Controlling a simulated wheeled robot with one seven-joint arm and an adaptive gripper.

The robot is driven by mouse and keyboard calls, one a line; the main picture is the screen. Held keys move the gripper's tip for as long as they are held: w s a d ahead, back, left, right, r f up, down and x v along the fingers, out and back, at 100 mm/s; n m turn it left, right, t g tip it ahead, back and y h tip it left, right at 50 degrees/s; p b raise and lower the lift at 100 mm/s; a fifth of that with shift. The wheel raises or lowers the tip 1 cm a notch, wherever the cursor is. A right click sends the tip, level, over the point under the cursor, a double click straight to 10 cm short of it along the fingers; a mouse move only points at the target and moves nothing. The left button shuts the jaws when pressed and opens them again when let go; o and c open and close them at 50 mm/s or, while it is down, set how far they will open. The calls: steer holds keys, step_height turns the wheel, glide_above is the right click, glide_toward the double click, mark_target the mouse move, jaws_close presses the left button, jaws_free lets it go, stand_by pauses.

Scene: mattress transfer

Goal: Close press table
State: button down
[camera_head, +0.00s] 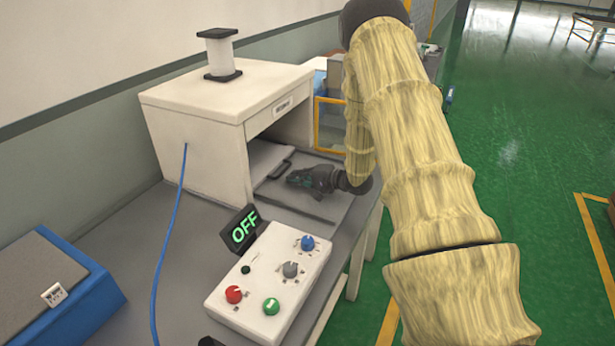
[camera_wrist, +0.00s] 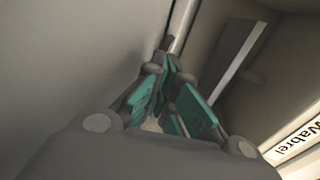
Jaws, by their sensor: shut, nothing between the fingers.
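The press (camera_head: 215,125) is a white box with an open front and a spool-like fitting on top. My gripper (camera_head: 292,179) is low over the table beside the handle, pointing left toward the press. The wrist view shows its green finger pads (camera_wrist: 172,95) shut with nothing visible held. I cannot tell whether the fingers touch the table or handle.
A blue cable (camera_head: 170,235) runs down the left side. A blue device (camera_head: 75,285) is at lower left. Green floor (camera_head: 500,150) is open at right.

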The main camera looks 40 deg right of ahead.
mark_target(281, 175)
steer(key=shift+p+x, duration=0.3)
steer(key=shift+x, duration=1.5)
steer(key=shift+w+a+r, duration=0.1)
steer(key=shift+w+a, duration=0.2)
steer(key=shift+w, duration=0.4)
steer(key=shift+w+a, duration=0.25)
steer(key=shift+w, duration=0.45)
steer(key=shift+r, duration=0.1)
steer(key=shift+r+p, duration=0.1)
steer(key=shift+p, duration=0.2)
steer(key=shift+s+r+p, duration=0.1)
steer(key=shift+s+p, duration=0.35)
steer(key=shift+p, duration=0.1)
steer(key=v, duration=0.6)
steer(key=shift+s+d+f, duration=0.15)
steer(key=shift+d+f, duration=0.2)
steer(key=shift+d, duration=0.05)
steer(key=shift+a+b+v, duration=0.1)
steer(key=shift+b+v, duration=0.15)
steer(key=shift+v, duration=1.5)
steer(key=shift+a+b+v, duration=0.15)
steer(key=shift+b+v, duration=0.1)
steer(key=shift+v, duration=1.45)
